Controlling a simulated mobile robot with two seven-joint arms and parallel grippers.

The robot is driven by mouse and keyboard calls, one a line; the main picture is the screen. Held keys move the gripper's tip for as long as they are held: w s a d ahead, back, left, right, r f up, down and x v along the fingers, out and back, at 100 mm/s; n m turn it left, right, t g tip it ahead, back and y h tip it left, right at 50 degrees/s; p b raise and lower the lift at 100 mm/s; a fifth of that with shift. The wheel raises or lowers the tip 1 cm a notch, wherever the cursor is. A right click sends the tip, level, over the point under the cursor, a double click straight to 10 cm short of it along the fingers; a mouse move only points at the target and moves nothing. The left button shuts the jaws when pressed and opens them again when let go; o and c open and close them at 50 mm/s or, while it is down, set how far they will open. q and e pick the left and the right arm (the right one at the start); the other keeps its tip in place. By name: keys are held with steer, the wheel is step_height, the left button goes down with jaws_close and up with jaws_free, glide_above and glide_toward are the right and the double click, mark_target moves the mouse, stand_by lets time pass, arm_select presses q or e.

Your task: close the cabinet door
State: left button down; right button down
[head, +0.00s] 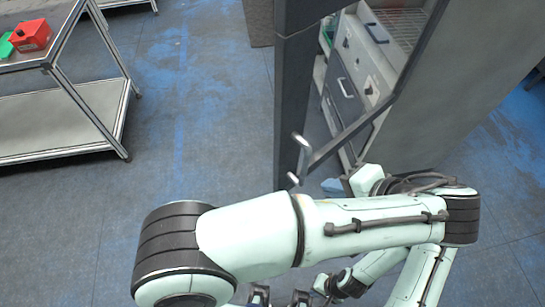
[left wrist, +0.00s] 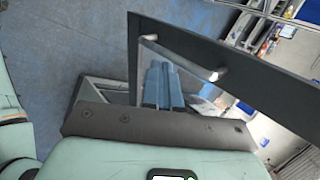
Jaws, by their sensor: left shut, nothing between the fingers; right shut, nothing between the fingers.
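The cabinet (head: 440,100) stands at the upper right of the head view. Its dark-framed glass door (head: 291,95) stands partly open, with white drawers visible behind it. The door's metal handle (head: 301,160) is near its lower left corner. In the left wrist view the door frame (left wrist: 255,65) slants across the upper right, with the handle (left wrist: 185,58) on it. My left gripper (head: 333,185) is shut and empty, just right of the handle and low by the door. Its bluish fingers (left wrist: 162,85) overlap the door in the left wrist view; contact is unclear. My right gripper (head: 322,284) is shut, low in the head view and partly hidden.
A metal-framed cart (head: 60,115) stands at the left, with a red box (head: 31,35) and a green item (head: 6,46) on top. The blue-grey floor (head: 195,100) between cart and cabinet is clear. My left forearm covers much of the lower head view.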

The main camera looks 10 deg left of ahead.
arm_select(q)
step_height(320, 180, up, 3)
steer(key=s, duration=0.2)
glide_toward(281, 161)
steer(key=shift+n+t+y, duration=0.3)
steer(key=f, duration=0.1)
steer(key=w+a+f, duration=0.1)
steer(key=f, duration=0.1)
steer(key=a+f+b, duration=0.1)
steer(key=shift+w+a+f, duration=0.1)
steer(key=shift+w+f, duration=0.15)
steer(key=shift+f, duration=0.1)
steer(key=shift+w+a, duration=0.35)
steer(key=shift+a, duration=0.05)
steer(key=shift+w+a, duration=0.1)
